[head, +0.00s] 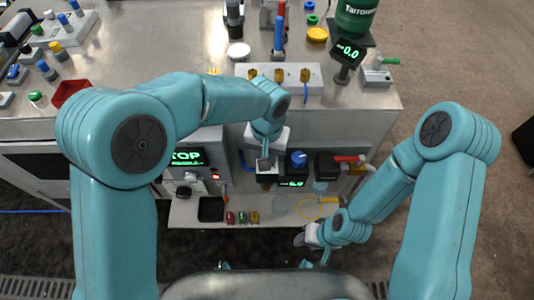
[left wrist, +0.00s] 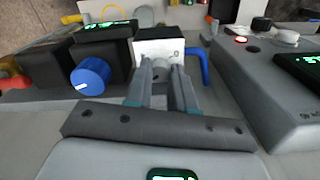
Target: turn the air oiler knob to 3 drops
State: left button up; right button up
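My left gripper (head: 264,164) reaches down to the front of the bench and hides most of the unit there. In the left wrist view its fingers (left wrist: 160,72) stand close together around a small grey knob (left wrist: 160,65) on a white-topped block (left wrist: 174,48), which seems to be the oiler. The fingers appear to touch the knob on both sides. A "0" mark shows on the white face. A blue knob (head: 298,158) on a black unit sits beside it, also in the left wrist view (left wrist: 90,77). My right gripper (head: 322,250) hangs low at right, its fingers unclear.
A small green display (head: 292,183) sits below the blue knob. A red-handled valve (head: 348,158) is to its right. A grey control box (head: 190,165) with a "STOP" screen stands left. Small coloured parts (head: 242,217) and a black tray (head: 211,209) are on the low shelf.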

pick_arm(q)
jog(key=o, duration=0.4)
jog(key=shift+c, duration=0.2)
notch_tip(320, 180, up, 16)
jog(key=shift+r+p, duration=0.2)
jog(key=shift+p, duration=0.25)
